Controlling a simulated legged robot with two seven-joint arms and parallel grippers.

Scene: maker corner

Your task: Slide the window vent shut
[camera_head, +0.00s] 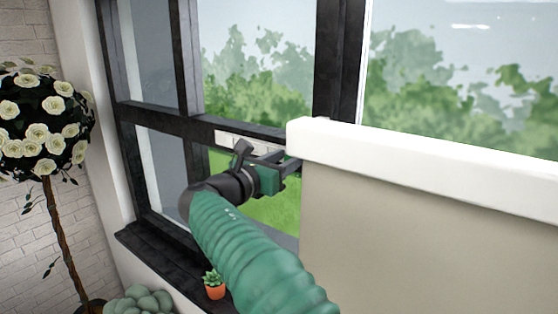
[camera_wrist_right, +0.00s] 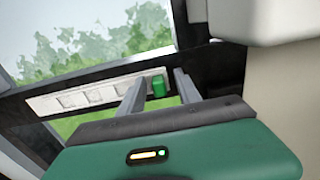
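The window vent (camera_head: 228,138) is a pale strip on the black window crossbar in the head view. In the right wrist view the vent (camera_wrist_right: 80,98) shows several square slots in a row, and a green slider tab (camera_wrist_right: 159,87) stands at its right end. My right gripper (camera_head: 281,157) is at the vent's right part, in front of the crossbar. In the wrist view its two grey fingers (camera_wrist_right: 160,88) are apart, with the green tab seen between them; I cannot tell whether they touch it. My left gripper is not in view.
A beige panel with a white top bar (camera_head: 430,168) stands close to the right of my gripper. A small succulent in an orange pot (camera_head: 214,291) is on the dark sill below. A white-rose tree (camera_head: 45,125) stands at the left.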

